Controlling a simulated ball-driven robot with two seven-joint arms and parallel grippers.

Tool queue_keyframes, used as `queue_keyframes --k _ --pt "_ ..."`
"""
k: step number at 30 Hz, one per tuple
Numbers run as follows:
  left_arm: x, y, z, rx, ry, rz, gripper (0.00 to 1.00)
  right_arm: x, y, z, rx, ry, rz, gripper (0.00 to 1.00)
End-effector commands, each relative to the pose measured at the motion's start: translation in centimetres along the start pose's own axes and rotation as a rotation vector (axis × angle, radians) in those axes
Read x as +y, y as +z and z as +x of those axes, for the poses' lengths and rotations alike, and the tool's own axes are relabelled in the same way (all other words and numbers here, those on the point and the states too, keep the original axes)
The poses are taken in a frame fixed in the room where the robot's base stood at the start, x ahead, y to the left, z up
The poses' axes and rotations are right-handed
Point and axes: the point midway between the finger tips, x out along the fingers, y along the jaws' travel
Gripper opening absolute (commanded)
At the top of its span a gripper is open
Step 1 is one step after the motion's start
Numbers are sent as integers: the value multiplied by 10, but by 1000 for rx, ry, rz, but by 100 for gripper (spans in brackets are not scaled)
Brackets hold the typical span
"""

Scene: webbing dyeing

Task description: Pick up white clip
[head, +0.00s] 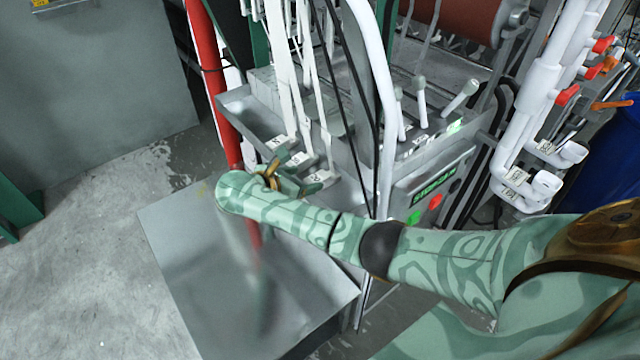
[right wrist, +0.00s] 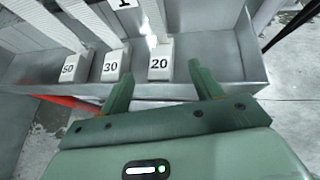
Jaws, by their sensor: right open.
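Several white clips on white webbing straps sit along a grey metal trough. In the right wrist view they are the clip marked 20 (right wrist: 160,66), the clip marked 30 (right wrist: 114,68) and the clip marked 50 (right wrist: 74,70). In the head view, white clips (head: 299,160) show just behind my right gripper (head: 292,184). That gripper is open and empty; it also shows in the right wrist view (right wrist: 162,76). Its fingertips appear on either side of the clip marked 20, with no visible contact. My forearm hides part of the gripper in the head view. My left gripper is not in view.
The metal trough (head: 240,112) has raised walls around the clips. A red upright pipe (head: 213,75) stands left of my gripper. A white pipe (head: 374,60) and a control panel (head: 432,190) stand to the right.

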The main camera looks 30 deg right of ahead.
Motion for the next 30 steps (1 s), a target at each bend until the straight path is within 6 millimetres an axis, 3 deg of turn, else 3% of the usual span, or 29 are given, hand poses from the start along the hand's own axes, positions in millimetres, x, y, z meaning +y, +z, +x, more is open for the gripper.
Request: queue_keyframes --k 5,13,22,28,30 --pt "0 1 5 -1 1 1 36 0 0 15 -2 -1 -2 64" --pt "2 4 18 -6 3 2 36 0 -1 58 -3 -1 -3 64" --pt "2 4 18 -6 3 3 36 0 0 63 0 1 -1 64" --pt "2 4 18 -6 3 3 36 0 0 63 0 1 -1 9" --pt "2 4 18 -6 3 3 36 0 0 63 0 1 -1 9"
